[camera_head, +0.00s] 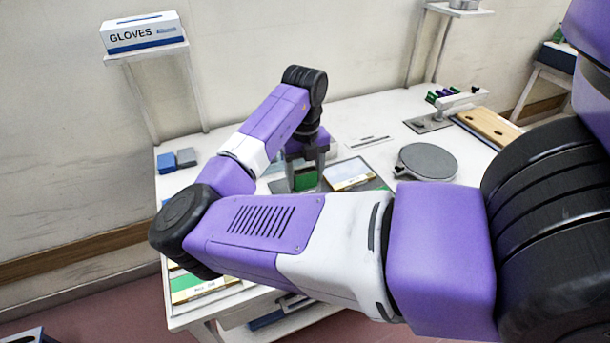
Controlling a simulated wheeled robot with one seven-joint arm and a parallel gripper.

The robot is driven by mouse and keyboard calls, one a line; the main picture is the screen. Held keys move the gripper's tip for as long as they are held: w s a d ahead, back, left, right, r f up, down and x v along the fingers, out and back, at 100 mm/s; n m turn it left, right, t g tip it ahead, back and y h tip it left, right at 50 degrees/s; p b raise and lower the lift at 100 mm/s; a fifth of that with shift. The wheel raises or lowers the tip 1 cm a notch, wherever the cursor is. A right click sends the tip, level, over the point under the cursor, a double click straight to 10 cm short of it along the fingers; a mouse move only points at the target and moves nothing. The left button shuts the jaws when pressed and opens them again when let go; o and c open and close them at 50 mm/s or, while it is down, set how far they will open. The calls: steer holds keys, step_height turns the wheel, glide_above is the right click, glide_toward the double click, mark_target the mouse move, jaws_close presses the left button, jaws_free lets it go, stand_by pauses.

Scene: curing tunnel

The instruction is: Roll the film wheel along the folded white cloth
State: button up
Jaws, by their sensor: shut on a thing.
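My gripper (306,180) is at the middle of the white table, pointing down, with its grey fingers low over the work area. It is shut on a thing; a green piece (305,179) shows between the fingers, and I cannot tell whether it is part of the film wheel. I cannot make out the film wheel clearly. A flat pale panel (348,172) with a tan edge lies just right of the fingers; I cannot tell whether it is the folded white cloth. My arm hides much of the table's near side.
A round grey disc (427,161) stands to the right, with a clamp-like fixture (455,104) and a wooden board (488,127) beyond it. Blue and grey blocks (176,160) sit at the left back. A glove box (143,33) stands on a shelf above.

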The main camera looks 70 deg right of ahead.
steer(key=shift+r+p, duration=2.6)
steer(key=shift+r, duration=0.95)
